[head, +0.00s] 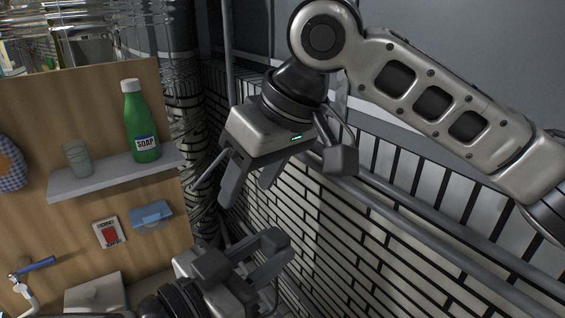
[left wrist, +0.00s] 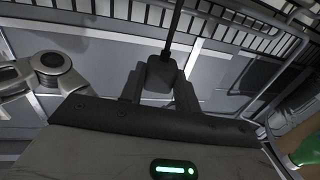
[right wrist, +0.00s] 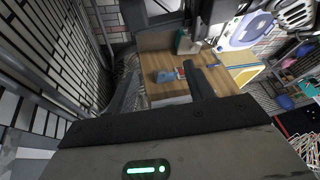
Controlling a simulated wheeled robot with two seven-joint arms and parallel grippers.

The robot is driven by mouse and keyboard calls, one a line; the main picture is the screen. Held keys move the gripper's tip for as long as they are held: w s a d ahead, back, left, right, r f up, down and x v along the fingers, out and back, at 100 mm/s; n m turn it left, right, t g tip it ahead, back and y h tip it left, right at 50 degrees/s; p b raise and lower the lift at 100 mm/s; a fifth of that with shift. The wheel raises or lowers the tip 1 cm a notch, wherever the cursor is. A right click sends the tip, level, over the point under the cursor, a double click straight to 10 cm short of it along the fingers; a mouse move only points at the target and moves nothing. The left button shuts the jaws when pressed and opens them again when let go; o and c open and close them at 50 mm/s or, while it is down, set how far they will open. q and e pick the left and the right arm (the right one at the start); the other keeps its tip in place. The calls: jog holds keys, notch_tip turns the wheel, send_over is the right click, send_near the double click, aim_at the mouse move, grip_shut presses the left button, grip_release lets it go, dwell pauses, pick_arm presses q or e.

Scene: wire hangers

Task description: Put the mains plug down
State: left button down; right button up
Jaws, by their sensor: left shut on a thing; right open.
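The mains plug (left wrist: 162,74) is a dark block with a dark cable running up from it in the left wrist view. My left gripper (left wrist: 159,92) is shut on it, one finger on each side. In the head view my left gripper (head: 276,246) is low in the middle, its fingers pointing right; I cannot clearly tell the plug from the dark fingers there. My right gripper (head: 254,188) is above it, open and empty, its fingers pointing down. In the right wrist view its two fingers (right wrist: 166,88) stand wide apart with nothing between them.
A wooden board at left carries a grey shelf (head: 117,176) with a green soap bottle (head: 141,122) and a glass (head: 77,158). A blue item (head: 151,214) and a red-and-white packet (head: 107,233) are below. A brick-patterned wall (head: 350,222) with rails stands at right.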

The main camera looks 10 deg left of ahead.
aim_at(273, 234)
jog(key=s+d+r+h, duration=0.3)
jog(key=d+h, duration=0.1)
jog(key=shift+y, duration=0.3)
jog(key=f, duration=0.3)
jog(key=w+a+f, duration=0.1)
jog(key=f, duration=0.7)
jog(key=shift+w+a+f, duration=0.1)
jog(key=shift+w+a, duration=0.1)
jog(key=shift+w, duration=0.1)
jog(key=c, duration=1.1)
pick_arm(q)
jog(key=c, duration=0.9)
grip_release()
jog(key=shift+c, duration=0.2)
